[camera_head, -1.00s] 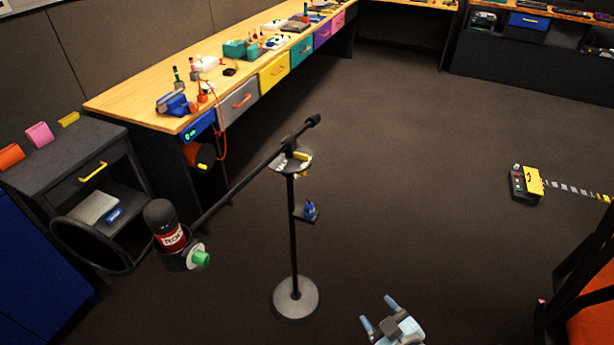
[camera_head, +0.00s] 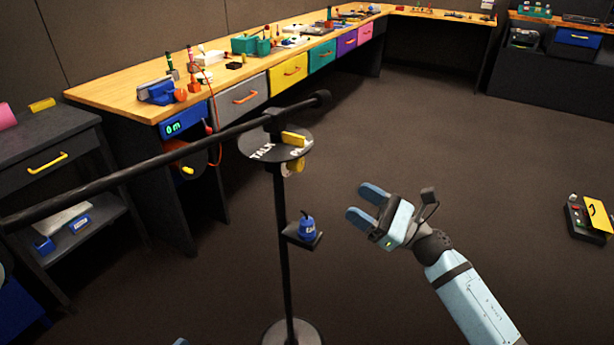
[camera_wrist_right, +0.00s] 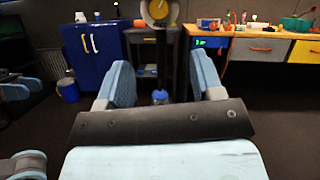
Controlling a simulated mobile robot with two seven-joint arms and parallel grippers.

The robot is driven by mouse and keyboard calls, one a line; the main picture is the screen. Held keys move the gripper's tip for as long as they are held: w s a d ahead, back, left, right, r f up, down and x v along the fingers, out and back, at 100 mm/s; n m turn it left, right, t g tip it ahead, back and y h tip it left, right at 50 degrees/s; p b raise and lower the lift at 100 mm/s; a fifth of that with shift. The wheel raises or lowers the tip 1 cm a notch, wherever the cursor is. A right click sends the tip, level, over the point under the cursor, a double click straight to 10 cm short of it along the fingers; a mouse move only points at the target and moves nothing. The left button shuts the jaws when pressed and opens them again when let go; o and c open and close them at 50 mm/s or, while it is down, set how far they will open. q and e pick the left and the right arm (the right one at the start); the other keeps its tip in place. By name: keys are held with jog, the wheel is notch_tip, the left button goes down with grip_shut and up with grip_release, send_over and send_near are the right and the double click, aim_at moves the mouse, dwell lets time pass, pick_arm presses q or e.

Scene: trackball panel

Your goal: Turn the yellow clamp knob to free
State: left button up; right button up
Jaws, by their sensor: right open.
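In the right wrist view the knob (camera_wrist_right: 158,10) shows at the top edge, on a round pale plate, ahead of the fingers. A yellow lever (camera_head: 293,139) lies on the disc, between white lettering that reads TALK and a partly hidden word. My right gripper (camera_head: 362,203) is open and empty, right of the pole and lower than the knob, apart from both. A light-blue bit at the bottom edge of the head view may be my left gripper (camera_head: 181,342).
A long boom (camera_head: 170,152) slopes from the pole's top to the lower left. A small shelf with a blue item (camera_head: 307,228) juts from the pole. A wooden workbench (camera_head: 130,90) stands behind, a dark cabinet (camera_head: 50,140) at left. The floor to the right is mostly clear.

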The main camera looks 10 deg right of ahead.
aim_at(302, 166)
jog(key=x, duration=1.3)
jog(key=shift+a+r, duration=0.25)
jog(key=shift+r, duration=0.05)
jog(key=c, duration=0.9)
